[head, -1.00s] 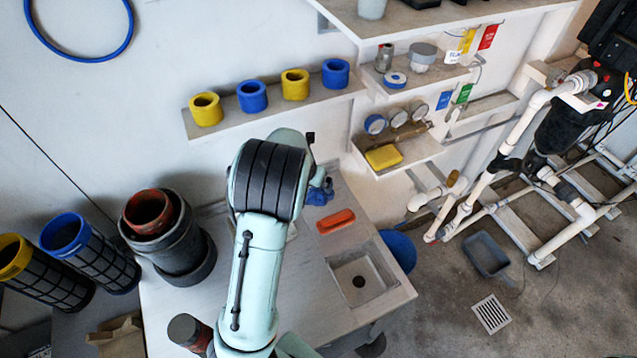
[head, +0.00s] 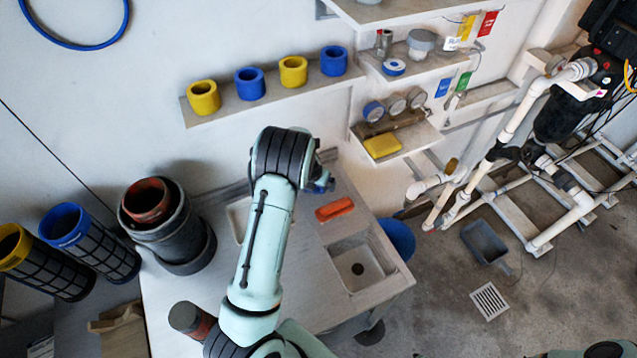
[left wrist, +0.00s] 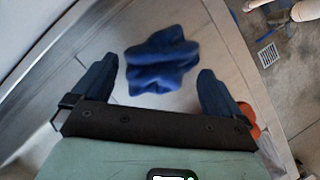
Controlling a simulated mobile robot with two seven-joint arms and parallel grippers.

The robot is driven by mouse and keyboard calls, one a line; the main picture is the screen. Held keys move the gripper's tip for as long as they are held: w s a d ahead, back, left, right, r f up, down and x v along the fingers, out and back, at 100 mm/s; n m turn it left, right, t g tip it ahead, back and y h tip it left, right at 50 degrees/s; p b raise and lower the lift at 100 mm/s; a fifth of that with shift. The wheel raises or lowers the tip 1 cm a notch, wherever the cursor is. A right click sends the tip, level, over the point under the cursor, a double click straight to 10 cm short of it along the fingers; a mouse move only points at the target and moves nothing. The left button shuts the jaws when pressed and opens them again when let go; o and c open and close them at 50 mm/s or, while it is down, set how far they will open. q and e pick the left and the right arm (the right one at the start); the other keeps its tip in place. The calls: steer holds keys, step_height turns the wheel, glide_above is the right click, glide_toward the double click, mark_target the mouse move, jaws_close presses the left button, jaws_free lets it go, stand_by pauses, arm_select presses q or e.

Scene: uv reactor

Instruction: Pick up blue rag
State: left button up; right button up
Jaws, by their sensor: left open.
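The blue rag (left wrist: 162,60) lies crumpled on the light worktop in the left wrist view. My left gripper (left wrist: 158,68) is open, with one dark blue finger on each side of the rag in the picture. The fingers do not grip it, and I cannot tell how high they are above the worktop. In the head view my left gripper (head: 320,184) is mostly behind the arm, near the back of the worktop. There I cannot clearly separate the rag from the blue fingers. My right gripper is not in view.
An orange block (head: 335,208) lies just right of the gripper, near the sink (head: 358,268). A dark grey pot (head: 172,240) stands at the left of the worktop (head: 200,310). A shelf with yellow and blue rings (head: 272,92) is on the wall behind.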

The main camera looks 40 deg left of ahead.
arm_select(q)
steer(key=shift+w+a+f, duration=0.1)
steer(key=shift+w+f, duration=0.2)
steer(key=shift+f, duration=0.35)
steer(key=c, duration=0.8)
steer(key=shift+o, duration=0.2)
steer(key=shift+r, duration=0.1)
step_height(320, 180, up, 10)
steer(key=shift+o, duration=0.5)
